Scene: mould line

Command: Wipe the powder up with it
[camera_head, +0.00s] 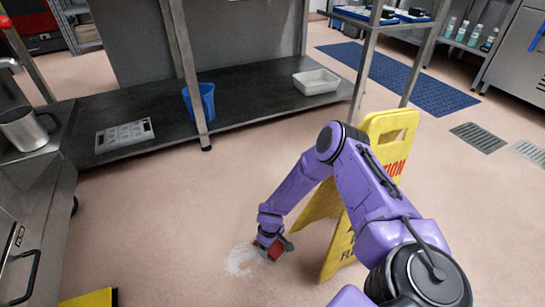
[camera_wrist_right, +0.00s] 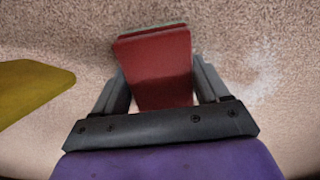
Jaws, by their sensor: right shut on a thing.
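White powder (camera_head: 240,262) lies in a patch on the pinkish floor; it shows as a pale smear in the right wrist view (camera_wrist_right: 262,78). My right gripper (camera_head: 272,247) is down at floor level at the patch's right edge. It is shut on a red block (camera_wrist_right: 158,68) with a thin greenish layer along its far edge, perhaps a sponge. The block also shows small in the head view (camera_head: 275,250). Whether it touches the floor is hard to tell. My left gripper is not in view.
A steel bench's dark lower shelf (camera_head: 250,104) holds a blue bucket (camera_head: 199,102), a white tub (camera_head: 316,81) and a grey tray (camera_head: 125,135). Floor between shelf and powder is clear.

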